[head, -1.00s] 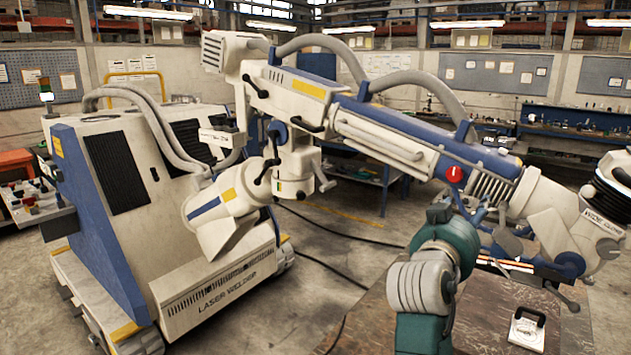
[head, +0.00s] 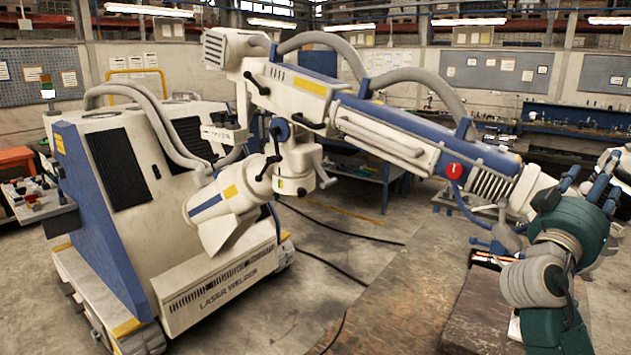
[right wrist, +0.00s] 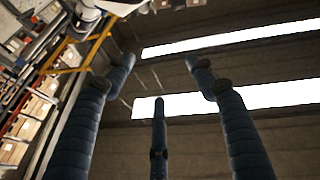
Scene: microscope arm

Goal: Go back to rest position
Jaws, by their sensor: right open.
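My right gripper (head: 590,190) is at the right edge of the head view, on the end of my green and grey arm. In the right wrist view its dark blue fingers (right wrist: 160,82) are spread apart with nothing between them. Behind the fingers I see the ceiling lights and a dark ceiling. The laser welder's white and blue arm (head: 400,130) runs across the head view, and my right gripper covers its far right end. My left gripper is not in view.
The laser welder's body (head: 120,200) stands on the floor at the left. A brown worktable (head: 420,290) is at the lower right, under my right arm. Open concrete floor (head: 320,270) lies between them. A blue workbench (head: 370,175) stands behind.

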